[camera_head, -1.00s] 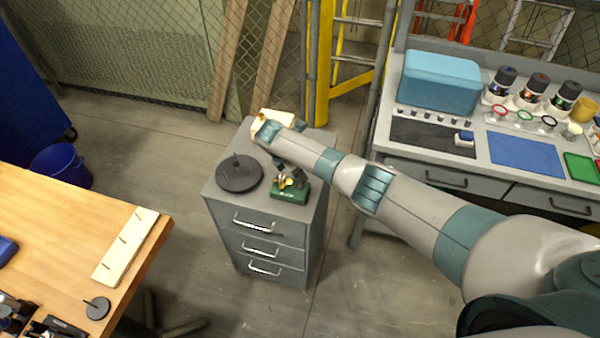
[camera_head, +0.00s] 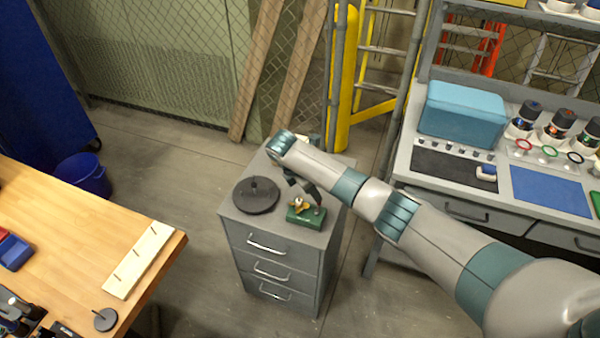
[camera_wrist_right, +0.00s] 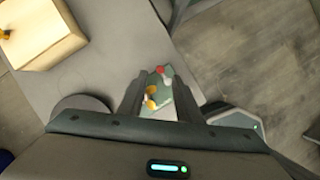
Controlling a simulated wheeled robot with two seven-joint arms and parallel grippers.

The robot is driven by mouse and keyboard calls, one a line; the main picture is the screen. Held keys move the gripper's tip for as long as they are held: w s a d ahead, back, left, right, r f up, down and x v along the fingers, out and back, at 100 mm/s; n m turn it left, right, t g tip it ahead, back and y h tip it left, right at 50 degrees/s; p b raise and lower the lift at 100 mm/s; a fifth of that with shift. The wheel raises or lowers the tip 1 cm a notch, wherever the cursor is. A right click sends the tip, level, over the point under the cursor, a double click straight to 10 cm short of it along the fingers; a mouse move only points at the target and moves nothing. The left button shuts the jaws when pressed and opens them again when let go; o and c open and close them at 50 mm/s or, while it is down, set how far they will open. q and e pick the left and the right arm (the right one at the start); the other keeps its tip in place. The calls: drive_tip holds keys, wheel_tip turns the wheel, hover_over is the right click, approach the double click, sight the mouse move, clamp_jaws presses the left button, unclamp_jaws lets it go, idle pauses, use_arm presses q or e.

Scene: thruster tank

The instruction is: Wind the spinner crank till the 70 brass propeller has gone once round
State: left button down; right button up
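The green spinner base (camera_head: 305,217) stands on top of the grey drawer cabinet (camera_head: 275,232). Its brass propeller (camera_head: 298,204) sits above the base, and it also shows in the right wrist view (camera_wrist_right: 151,97). A red knob (camera_wrist_right: 160,70), apparently the crank's, shows in the wrist view. My right gripper (camera_head: 316,197) reaches down over the spinner. In the wrist view its fingers (camera_wrist_right: 160,82) are apart, with the spinner seen between and beyond them. I cannot tell whether they touch the knob. My left gripper is not in view.
A dark round disc with a central stub (camera_head: 256,195) stands left of the spinner. A pale wooden block (camera_wrist_right: 45,32) is on the cabinet top, mostly hidden by my arm in the head view. A wooden workbench (camera_head: 70,235) is left, a grey counter (camera_head: 405,163) right.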

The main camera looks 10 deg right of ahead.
drive_tip(key=b+v, duration=0.1)
drive_tip(key=v, duration=1.1)
drive_tip(key=shift+b, duration=0.35)
drive_tip(key=shift+s+f, duration=0.1)
drive_tip(key=shift+f, duration=0.05)
